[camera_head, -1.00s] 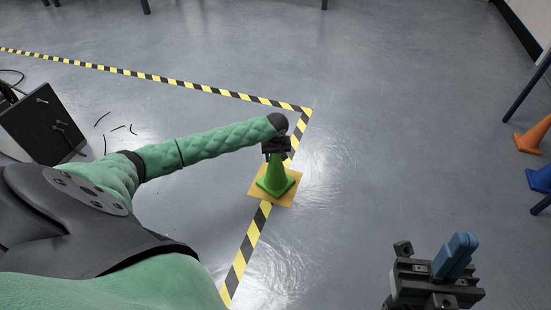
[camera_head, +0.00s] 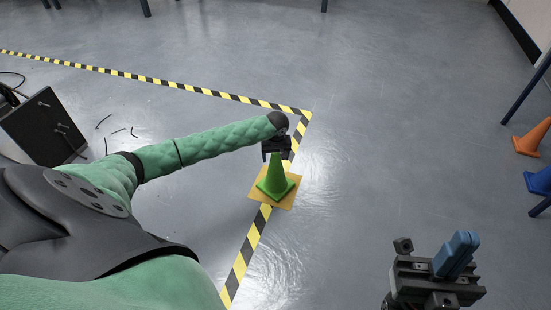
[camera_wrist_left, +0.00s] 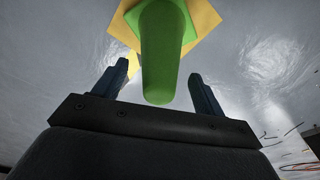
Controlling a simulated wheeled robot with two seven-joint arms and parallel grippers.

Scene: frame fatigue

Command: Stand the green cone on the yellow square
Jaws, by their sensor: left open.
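The green cone (camera_head: 275,182) stands upright on the yellow square (camera_head: 288,201), near the square's middle. In the left wrist view the cone (camera_wrist_left: 163,55) rises between the two fingers, with a gap on each side, and the yellow square (camera_wrist_left: 203,18) shows behind its base. My left gripper (camera_head: 274,156) is open at the cone's top, its fingers apart and not gripping it. My right gripper (camera_head: 462,242) is at the lower right, far from the cone, its blue fingers together with nothing seen between them.
Yellow-black tape (camera_head: 240,262) runs along the floor and passes under the square. A dark box (camera_head: 42,127) stands at left. An orange cone (camera_head: 532,138) and a blue cone (camera_head: 540,180) are at the right edge. The floor between is clear.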

